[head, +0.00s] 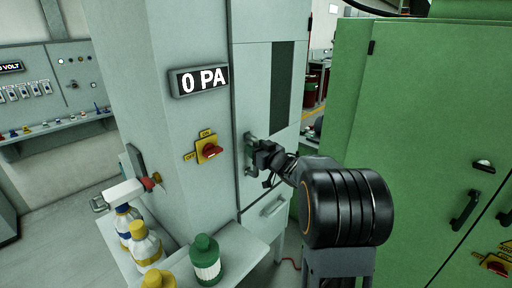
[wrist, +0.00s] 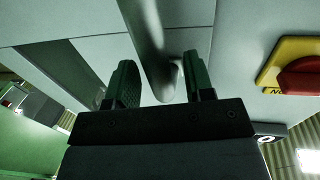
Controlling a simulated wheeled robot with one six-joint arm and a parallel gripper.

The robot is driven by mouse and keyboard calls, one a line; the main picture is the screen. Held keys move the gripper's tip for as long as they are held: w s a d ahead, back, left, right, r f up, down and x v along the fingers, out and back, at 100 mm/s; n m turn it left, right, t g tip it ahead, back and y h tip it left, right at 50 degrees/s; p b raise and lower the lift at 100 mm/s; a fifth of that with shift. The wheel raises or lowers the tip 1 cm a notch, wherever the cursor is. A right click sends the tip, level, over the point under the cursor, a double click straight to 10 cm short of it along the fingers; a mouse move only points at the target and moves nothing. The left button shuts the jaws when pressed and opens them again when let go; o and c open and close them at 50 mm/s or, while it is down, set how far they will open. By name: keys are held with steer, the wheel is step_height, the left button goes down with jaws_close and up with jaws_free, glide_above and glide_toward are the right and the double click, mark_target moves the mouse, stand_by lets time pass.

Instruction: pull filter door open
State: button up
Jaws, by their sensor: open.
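The filter door (head: 253,95) is a light grey panel on the grey cabinet, with a dark vertical strip, and it looks closed. Its handle (head: 248,142) is a grey bar partly hidden by my gripper (head: 258,162). In the wrist view, my gripper (wrist: 160,78) has its two dark fingers apart, one on each side of the handle bar (wrist: 146,40). The fingers do not visibly pinch the bar; I cannot tell whether either touches it.
A yellow plate with a red rotary switch (head: 209,149) and a "0 PA" display (head: 200,80) are on the cabinet's side face. Bottles (head: 205,258) stand on a shelf at the lower left. A green cabinet (head: 415,110) stands close on the right.

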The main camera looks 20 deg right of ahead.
steer(key=shift+w, duration=0.15)
jaws_close()
stand_by(0.4)
